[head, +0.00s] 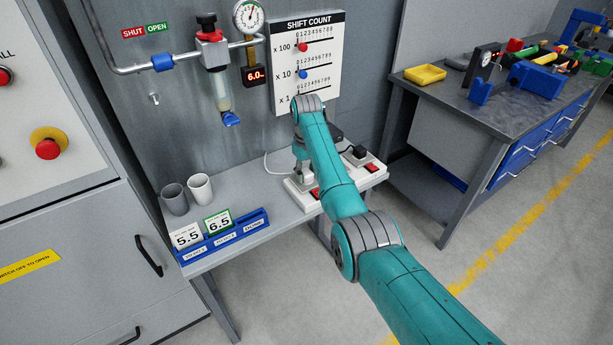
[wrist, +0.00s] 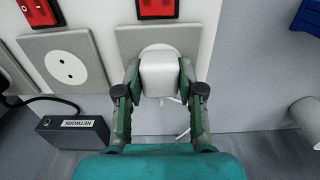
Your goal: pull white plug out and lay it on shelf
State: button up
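The white plug (wrist: 160,75) sits in a round socket of the white socket strip (wrist: 102,20) in the wrist view. My gripper (wrist: 160,80) has one finger on each side of the plug, and both fingertips look in contact with it. A thin white cord shows below the plug. In the head view my gripper is over the socket strip (head: 374,174), and my arm hides the white plug there. The strip lies on the right part of the grey shelf (head: 258,208).
A dark plug (head: 357,153) stands in the strip's right end. A black NETWORK box (wrist: 75,131) is beside the strip. Two cups (head: 200,188), a blue card holder (head: 238,236) and number cards stand at the shelf's left. Shelf space between cups and strip is bare.

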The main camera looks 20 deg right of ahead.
aim_at(306, 171)
grip_shut()
jog(key=shift+r, duration=2.95)
